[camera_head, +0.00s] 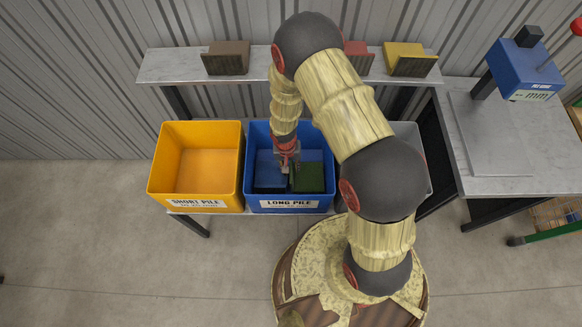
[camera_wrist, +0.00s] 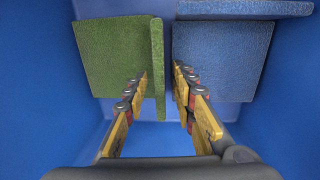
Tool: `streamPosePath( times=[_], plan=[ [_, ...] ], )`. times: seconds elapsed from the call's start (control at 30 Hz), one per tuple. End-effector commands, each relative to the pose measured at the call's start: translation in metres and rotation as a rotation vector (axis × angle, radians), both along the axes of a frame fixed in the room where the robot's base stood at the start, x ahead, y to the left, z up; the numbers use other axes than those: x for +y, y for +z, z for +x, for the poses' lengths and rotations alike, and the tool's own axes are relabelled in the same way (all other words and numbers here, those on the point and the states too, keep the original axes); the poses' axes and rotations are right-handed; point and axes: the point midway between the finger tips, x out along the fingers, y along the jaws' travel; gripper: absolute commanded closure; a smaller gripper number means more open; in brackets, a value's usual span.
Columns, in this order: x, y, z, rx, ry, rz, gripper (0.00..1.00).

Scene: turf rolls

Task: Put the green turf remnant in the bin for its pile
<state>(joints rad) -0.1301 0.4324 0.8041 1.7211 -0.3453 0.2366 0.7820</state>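The green turf remnant (camera_head: 311,178) lies in the blue bin (camera_head: 289,208) labelled LONG PILE, at its right side in the head view. In the wrist view the remnant (camera_wrist: 108,55) is at the upper left, with an upright edge along its right side. My gripper (camera_head: 288,165) is down inside this bin. In the wrist view its fingers (camera_wrist: 161,72) are apart, one on each side of the green remnant's upright edge, with visible gaps. The orange-yellow bin (camera_head: 196,204) labelled SHORT PILE stands to the left and looks empty.
A blue piece (camera_wrist: 222,60) lies beside the green remnant in the same bin. A grey bin (camera_head: 410,150) is partly hidden behind my arm. A shelf (camera_head: 180,66) behind holds brown, red and yellow pieces. A bench (camera_head: 500,150) with a blue device (camera_head: 525,68) stands right.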

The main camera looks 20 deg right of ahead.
Motion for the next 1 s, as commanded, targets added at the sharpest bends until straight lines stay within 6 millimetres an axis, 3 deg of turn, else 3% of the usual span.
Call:
streamPosePath(
  times=[0.23, 0.7, 1.0],
  plan=[
    [0.001, 0.010, 0.001, -0.002, 0.000, 0.000, 0.73],
    [0.008, 0.101, 0.003, -0.002, -0.001, -0.001, 0.73],
    [0.009, 0.132, 0.007, -0.011, 0.003, 0.000, 0.73]
  ],
)
